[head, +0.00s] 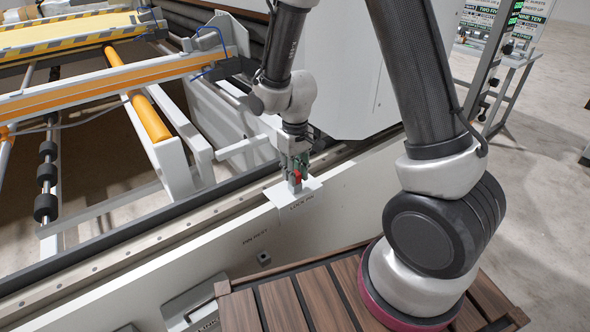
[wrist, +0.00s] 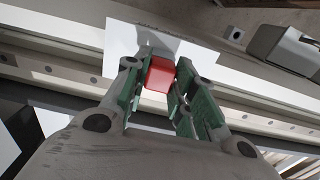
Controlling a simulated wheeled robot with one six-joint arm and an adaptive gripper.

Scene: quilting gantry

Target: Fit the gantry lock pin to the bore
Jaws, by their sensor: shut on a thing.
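My gripper (head: 293,166) is at the rail of the gantry, pointing down just above a small white plate (head: 311,187). Its green fingers (wrist: 158,88) are shut on the lock pin, whose red part (wrist: 160,75) shows between them in the wrist view. The red also shows in the head view (head: 296,176). The pin's lower end is hidden, so I cannot tell whether it touches the plate. A small dark square fitting (head: 264,258) sits on the pale beam's front face, below the plate. I cannot tell whether it is the bore.
The pale beam (head: 200,262) runs diagonally under my gripper, with lettering on its face. A grey latch-like part (head: 190,305) is on its lower front; a grey block shows at the wrist view's upper right (wrist: 285,48). A slatted wooden platform (head: 283,303) lies in front.

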